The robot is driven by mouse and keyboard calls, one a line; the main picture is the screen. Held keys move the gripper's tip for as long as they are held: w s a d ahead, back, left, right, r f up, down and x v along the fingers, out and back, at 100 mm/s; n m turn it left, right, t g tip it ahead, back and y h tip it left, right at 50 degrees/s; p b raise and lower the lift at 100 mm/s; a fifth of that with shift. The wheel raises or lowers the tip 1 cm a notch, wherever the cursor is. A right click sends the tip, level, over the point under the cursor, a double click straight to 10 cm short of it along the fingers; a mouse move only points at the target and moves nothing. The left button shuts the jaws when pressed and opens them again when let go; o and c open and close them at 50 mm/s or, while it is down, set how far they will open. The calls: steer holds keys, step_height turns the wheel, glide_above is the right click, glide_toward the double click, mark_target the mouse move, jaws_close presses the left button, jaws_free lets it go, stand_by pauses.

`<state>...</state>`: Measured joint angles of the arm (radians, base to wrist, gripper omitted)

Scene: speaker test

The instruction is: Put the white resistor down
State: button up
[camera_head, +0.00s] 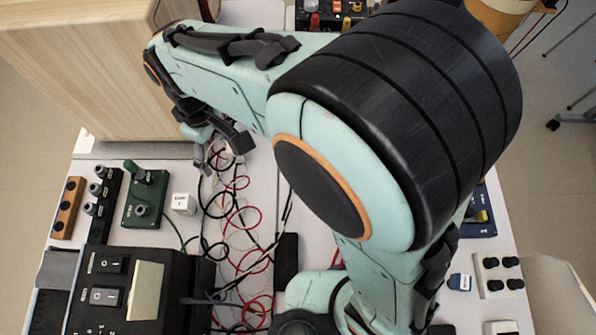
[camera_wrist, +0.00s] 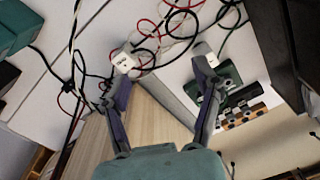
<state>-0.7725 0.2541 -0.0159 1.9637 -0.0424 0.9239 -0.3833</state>
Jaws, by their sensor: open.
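Two small white blocks with dark lettering are in view; I cannot read which is the white resistor. One white block (camera_head: 184,203) stands on the table just right of a green module (camera_head: 147,196); it also shows beside the right finger in the wrist view (camera_wrist: 201,50). The other white block (camera_wrist: 123,62) is by the left fingertip, among the wires; in the head view it is mostly hidden by the fingers. My gripper (camera_head: 221,151) is open, low over the table near the wooden cabinet. In the wrist view my gripper (camera_wrist: 163,76) has nothing between its spread fingers.
Red, black and white wires (camera_head: 238,230) lie loosely across the table below my gripper. A wooden cabinet (camera_head: 95,75) stands close behind it. A black power unit (camera_head: 130,285) is at front left.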

steer(key=s+d+r+m, duration=0.1)
steer(key=d+r+m, duration=0.15)
steer(key=d, duration=0.45)
steer(key=s+d+r+m, duration=0.2)
steer(key=d+m, duration=0.2)
steer(key=d, duration=0.3)
steer(key=s+d+m, duration=0.5)
steer(key=s+d, duration=0.3)
steer(key=shift+s+m+y, duration=0.15)
steer(key=shift+m+y, duration=0.15)
steer(key=shift+m, duration=0.05)
steer(key=shift+f, duration=0.1)
